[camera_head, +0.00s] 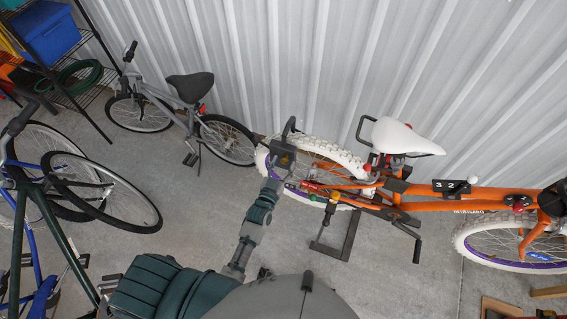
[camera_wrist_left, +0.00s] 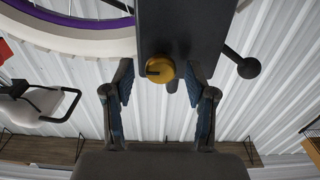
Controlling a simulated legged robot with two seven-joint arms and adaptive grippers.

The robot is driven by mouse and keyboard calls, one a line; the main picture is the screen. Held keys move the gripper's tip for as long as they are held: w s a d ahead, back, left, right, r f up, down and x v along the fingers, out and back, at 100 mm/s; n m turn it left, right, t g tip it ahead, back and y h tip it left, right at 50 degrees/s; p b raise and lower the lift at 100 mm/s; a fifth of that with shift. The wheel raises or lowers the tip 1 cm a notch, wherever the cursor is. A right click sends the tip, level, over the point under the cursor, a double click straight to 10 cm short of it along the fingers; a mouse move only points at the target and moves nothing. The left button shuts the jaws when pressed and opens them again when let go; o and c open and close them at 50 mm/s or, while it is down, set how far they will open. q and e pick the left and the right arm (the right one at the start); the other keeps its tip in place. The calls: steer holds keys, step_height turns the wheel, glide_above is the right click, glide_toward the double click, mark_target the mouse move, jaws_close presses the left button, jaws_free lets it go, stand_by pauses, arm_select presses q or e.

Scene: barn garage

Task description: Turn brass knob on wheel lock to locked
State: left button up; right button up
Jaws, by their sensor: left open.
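The round brass knob (camera_wrist_left: 160,68) sits on the dark grey body of the wheel lock (camera_wrist_left: 185,25) in the left wrist view. A dark slot on the knob points to the left. My left gripper (camera_wrist_left: 158,80) is open, with one finger on each side of the knob and visible gaps between. In the head view my left gripper (camera_head: 283,160) is at the orange bike's rear wheel (camera_head: 330,148), where it mostly hides the lock. A black bar with a ball end (camera_wrist_left: 248,67) sticks out beside the lock. My right gripper does not show.
The orange bike (camera_head: 430,205) with a white seat (camera_head: 405,137) stands by a corrugated wall. A grey bike (camera_head: 190,110) stands behind to the left, and green and blue bikes (camera_head: 50,215) at far left. Concrete floor (camera_head: 190,215) is clear between.

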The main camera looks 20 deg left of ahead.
arm_select(q)
steer(key=shift+w, duration=0.4)
jaws_close()
